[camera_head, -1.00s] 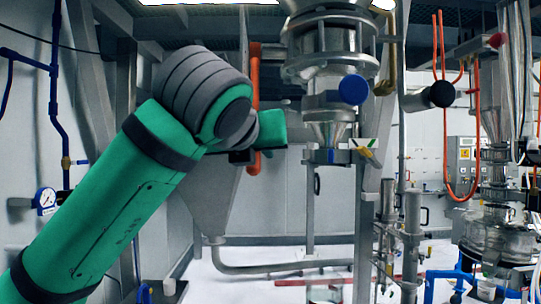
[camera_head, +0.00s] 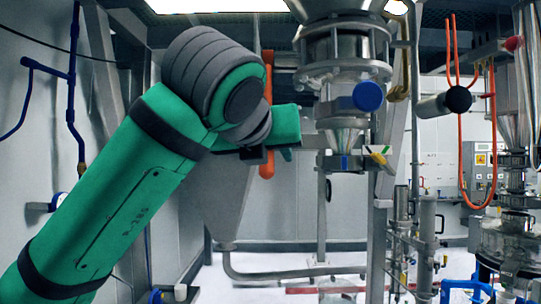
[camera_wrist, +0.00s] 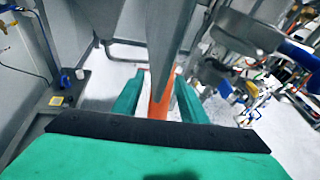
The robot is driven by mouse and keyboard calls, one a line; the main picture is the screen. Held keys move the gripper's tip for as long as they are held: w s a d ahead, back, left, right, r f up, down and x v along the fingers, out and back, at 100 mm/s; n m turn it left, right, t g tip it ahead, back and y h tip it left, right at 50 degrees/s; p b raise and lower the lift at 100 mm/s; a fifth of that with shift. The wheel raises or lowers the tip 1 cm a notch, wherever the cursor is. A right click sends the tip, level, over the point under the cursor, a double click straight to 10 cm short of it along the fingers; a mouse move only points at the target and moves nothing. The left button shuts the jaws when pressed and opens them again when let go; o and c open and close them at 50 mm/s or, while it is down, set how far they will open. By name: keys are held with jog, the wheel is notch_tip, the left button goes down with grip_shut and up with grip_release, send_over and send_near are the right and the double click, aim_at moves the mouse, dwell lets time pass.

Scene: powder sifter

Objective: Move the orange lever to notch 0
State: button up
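The orange lever (camera_head: 267,78) looks like a long upright orange bar with a rounded lower end in the head view; my gripper crosses in front of its middle. In the wrist view an orange bar (camera_wrist: 160,103), apparently the same one, shows between my two green fingers, its near end hidden by the black edge of my gripper body. My gripper (camera_wrist: 158,98) is open, with one finger on each side of the bar. I cannot tell whether either finger touches it. No notch numbers are readable. My gripper (camera_head: 288,126) points right in the head view.
A steel sifter column with a blue round cap (camera_head: 367,96) stands right of my gripper. A grey hopper (camera_head: 215,195) is below and behind my arm. A black-ended cylinder (camera_head: 458,100) juts out at the right. The floor is pale and mostly open.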

jog(key=v, duration=1)
jog(key=shift+s, duration=0.1)
jog(key=w+f+t, duration=0.1)
jog(key=w, duration=0.2)
jog(key=w+f+t, duration=0.1)
jog(key=w, duration=0.3)
jog(key=w+d+f+t, duration=0.1)
jog(key=w, duration=0.2)
jog(key=shift+w+d+f, duration=0.1)
jog(key=shift+w+f, duration=0.05)
jog(key=shift+w, duration=0.25)
jog(key=shift+c, duration=0.4)
grip_shut()
